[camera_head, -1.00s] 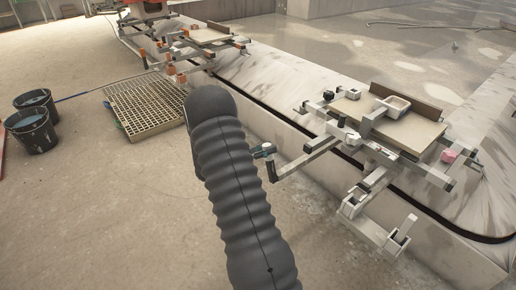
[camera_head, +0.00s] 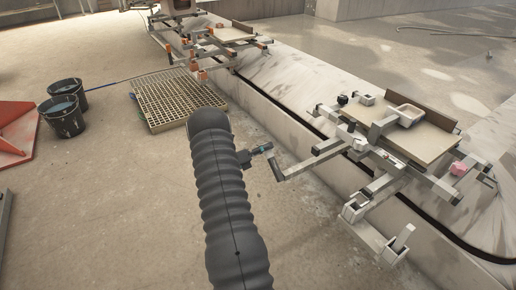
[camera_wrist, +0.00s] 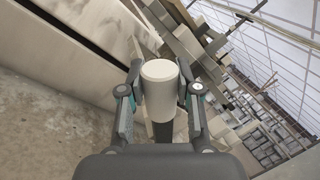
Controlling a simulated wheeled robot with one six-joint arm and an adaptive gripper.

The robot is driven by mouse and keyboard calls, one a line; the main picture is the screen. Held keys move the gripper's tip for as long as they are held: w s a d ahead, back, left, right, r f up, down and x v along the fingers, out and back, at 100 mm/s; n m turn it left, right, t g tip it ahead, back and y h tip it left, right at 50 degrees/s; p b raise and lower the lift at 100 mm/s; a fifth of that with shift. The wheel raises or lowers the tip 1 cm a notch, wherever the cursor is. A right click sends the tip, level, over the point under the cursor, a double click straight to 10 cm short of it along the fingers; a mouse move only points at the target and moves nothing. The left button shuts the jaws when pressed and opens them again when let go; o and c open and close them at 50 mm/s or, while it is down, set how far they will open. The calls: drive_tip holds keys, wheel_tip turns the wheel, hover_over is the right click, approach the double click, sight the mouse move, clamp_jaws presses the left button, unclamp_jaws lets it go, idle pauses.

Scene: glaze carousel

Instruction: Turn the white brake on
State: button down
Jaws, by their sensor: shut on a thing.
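My gripper (camera_head: 268,148) is beside the near end of a grey bar (camera_head: 312,158) on the nearest carriage. In the wrist view, my gripper (camera_wrist: 159,97) has one finger on each side of a pale, round-topped cylinder (camera_wrist: 159,80) and is shut on it. The cylinder appears to be the white brake's handle. Its lower part is hidden by the gripper. In the head view this handle is too small or hidden to make out. The carriage carries a beige board (camera_head: 432,143) and has white upright parts (camera_head: 403,237) low at its front.
A pale kerb (camera_head: 290,125) with a dark slot runs diagonally under the carriages. A second carriage (camera_head: 210,40) stands farther back. A floor grating (camera_head: 168,98), two dark buckets (camera_head: 65,122) and a red object (camera_head: 15,130) lie left.

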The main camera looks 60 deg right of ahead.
drive_tip(key=shift+w, duration=0.15)
drive_tip(key=c, duration=0.8)
unclamp_jaws()
drive_tip(key=shift+f, duration=0.1)
drive_tip(key=v, duration=1.2)
